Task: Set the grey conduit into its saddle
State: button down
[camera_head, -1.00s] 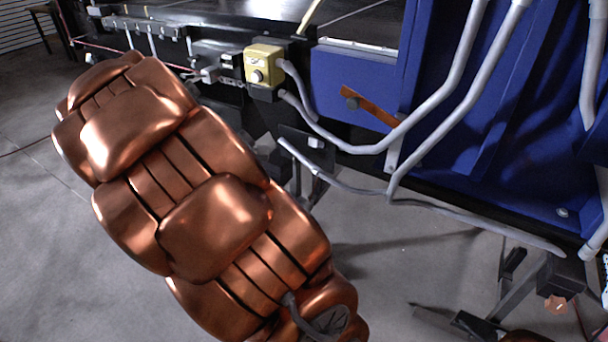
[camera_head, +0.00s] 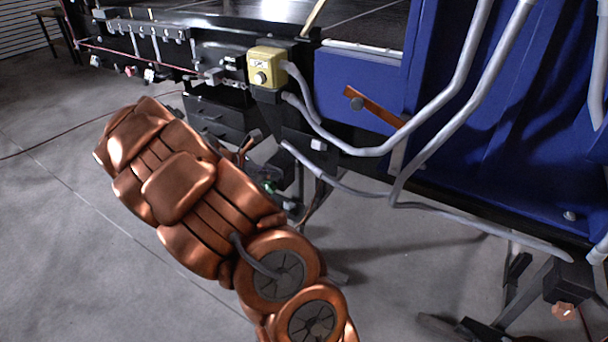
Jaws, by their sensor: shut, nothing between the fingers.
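A grey conduit (camera_head: 345,187) hangs below the blue panel. Its left end is free in the air near the black bracket, and it runs right and down toward the lower right. I cannot make out its saddle with certainty. What appears to be my gripper (camera_head: 247,143) is small and dark with copper parts, partly hidden behind my copper arm. It is shut and empty, to the left of the conduit's free end and apart from it in the picture.
A yellow switch box (camera_head: 267,66) with other grey hoses is on the black conveyor frame. An orange-brown bar (camera_head: 375,105) crosses the blue panel (camera_head: 350,75). A black stand (camera_head: 505,290) is at lower right. Grey floor lies open at left.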

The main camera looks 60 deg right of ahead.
aim_at(304, 160)
jog(key=d+r+p+x, duration=0.1)
jog(key=r+p+x, duration=0.1)
jog(key=x, duration=1)
jog(key=shift+s+d, duration=0.4)
jog(key=shift+d, duration=0.2)
